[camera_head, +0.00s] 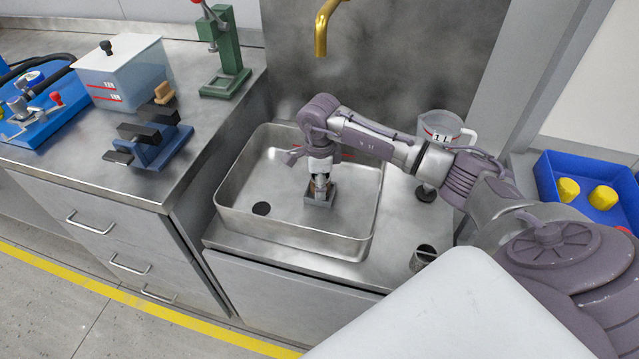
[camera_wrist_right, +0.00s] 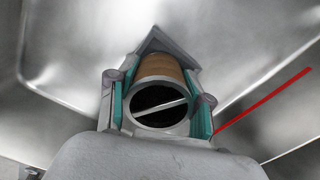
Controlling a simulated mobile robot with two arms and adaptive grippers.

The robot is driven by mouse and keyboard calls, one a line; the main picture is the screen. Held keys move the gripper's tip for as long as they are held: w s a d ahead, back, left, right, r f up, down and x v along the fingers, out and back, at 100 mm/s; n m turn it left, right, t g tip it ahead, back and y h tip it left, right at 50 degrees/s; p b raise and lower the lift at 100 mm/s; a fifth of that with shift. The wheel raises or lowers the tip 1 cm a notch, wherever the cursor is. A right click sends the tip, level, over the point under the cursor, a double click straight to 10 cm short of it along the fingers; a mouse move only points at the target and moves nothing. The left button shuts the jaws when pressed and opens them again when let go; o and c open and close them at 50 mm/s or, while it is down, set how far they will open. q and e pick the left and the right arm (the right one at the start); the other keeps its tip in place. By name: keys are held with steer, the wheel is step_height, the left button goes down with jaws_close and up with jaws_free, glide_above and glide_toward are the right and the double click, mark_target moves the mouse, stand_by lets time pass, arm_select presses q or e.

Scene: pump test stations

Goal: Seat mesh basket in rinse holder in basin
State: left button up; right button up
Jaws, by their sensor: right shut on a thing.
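The steel basin (camera_head: 232,193) sits in the counter in the head view. The rinse holder (camera_head: 327,203), a small grey square-walled box, stands on the basin floor. My right gripper (camera_head: 320,182) points down at the holder. In the right wrist view its teal-padded fingers (camera_wrist_right: 160,108) are shut on the mesh basket (camera_wrist_right: 163,67), a copper-brown cylinder with a pale rim and a bar across its dark opening. The holder's grey corner (camera_wrist_right: 158,37) shows behind the basket. The basket's lower end is hidden, so I cannot tell how deep it sits. My left gripper is out of view.
A brass tap (camera_head: 321,30) hangs behind the basin. A measuring jug (camera_head: 440,128) stands at the back right, near a blue bin (camera_head: 553,185) with yellow pieces. The left counter holds a blue fixture (camera_head: 160,148) and a green press (camera_head: 226,55).

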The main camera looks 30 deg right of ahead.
steer(key=shift+s+a+f, duration=0.1)
steer(key=shift+s+f, duration=0.25)
steer(key=shift+f, duration=0.3)
steer(key=o, duration=1.2)
steer(key=shift+w+f, duration=0.2)
steer(key=shift+o, duration=0.2)
steer(key=shift+r, duration=0.1)
steer(key=shift+w+r, duration=0.1)
steer(key=shift+r, duration=0.05)
steer(key=o, duration=0.4)
steer(key=shift+r, duration=0.1)
